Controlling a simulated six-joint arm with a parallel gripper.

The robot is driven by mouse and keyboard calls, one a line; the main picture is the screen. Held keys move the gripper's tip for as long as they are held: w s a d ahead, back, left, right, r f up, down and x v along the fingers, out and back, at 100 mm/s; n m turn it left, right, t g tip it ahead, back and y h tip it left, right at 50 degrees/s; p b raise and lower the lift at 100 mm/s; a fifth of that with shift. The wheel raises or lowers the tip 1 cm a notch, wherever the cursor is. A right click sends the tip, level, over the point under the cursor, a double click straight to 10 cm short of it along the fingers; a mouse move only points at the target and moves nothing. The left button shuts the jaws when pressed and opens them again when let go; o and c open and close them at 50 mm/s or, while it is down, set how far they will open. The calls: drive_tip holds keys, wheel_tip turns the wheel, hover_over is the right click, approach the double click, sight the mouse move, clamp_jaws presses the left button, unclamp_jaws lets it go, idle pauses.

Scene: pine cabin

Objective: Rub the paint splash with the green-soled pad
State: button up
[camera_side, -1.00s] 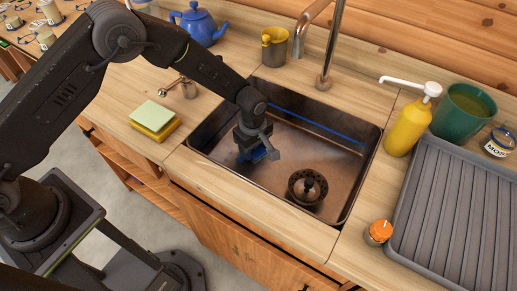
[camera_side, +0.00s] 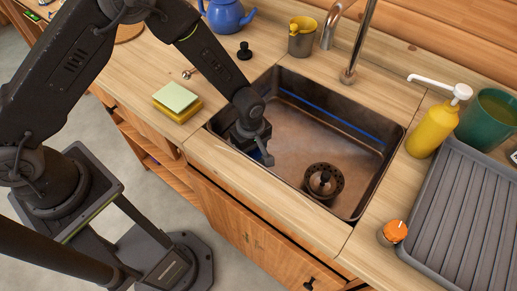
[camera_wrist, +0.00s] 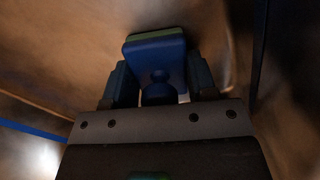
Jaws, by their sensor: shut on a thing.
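My gripper (camera_side: 262,150) reaches down inside the sink, close to its near-left wall. In the wrist view my gripper (camera_wrist: 160,80) is shut on the knob of a blue pad (camera_wrist: 155,55). A strip of the green sole (camera_wrist: 152,36) shows along the pad's far edge, facing the brown sink surface. I cannot tell whether the sole touches the sink. I cannot make out a paint splash; the pad and gripper may hide it.
The metal sink (camera_side: 310,130) has a blue line (camera_side: 325,117) along its far wall and a drain strainer (camera_side: 324,181). Around it stand a sponge stack (camera_side: 177,101), tap (camera_side: 350,74), yellow pump bottle (camera_side: 432,130), orange-capped jar (camera_side: 393,232) and grey drying tray (camera_side: 460,200).

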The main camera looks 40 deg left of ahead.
drive_tip(key=shift+w, duration=3.55)
drive_tip(key=shift+w+r, duration=0.15)
wheel_tip(320, 180, up, 8)
